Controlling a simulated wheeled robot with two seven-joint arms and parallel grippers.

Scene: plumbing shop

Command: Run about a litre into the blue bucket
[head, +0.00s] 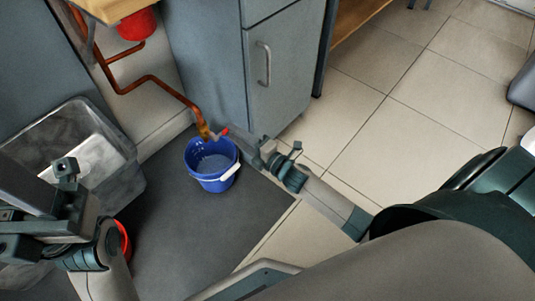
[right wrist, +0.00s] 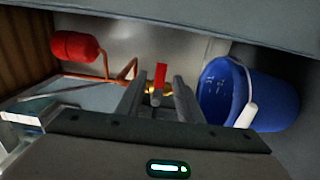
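The blue bucket (head: 198,177) stands upright on the dark mat, its white handle folded down to one side. Its inside looks greyish and speckled; I cannot tell how much water it holds. A brass tap (head: 204,131) on a copper pipe is above the bucket's rim, with a red lever (right wrist: 160,74). No stream shows clearly. My right gripper (head: 238,138) is at the lever; in the right wrist view its two fingers (right wrist: 159,92) are apart, with the lever between or just beyond them. My left gripper (head: 66,172) is at the lower left, away from the bucket; its fingers are unclear.
A red round object (head: 123,241) is partly hidden behind my left arm. A red vessel (right wrist: 75,46) hangs on the piping. A grey cabinet (head: 222,75) is behind; tiled floor (head: 385,140) at right is clear.

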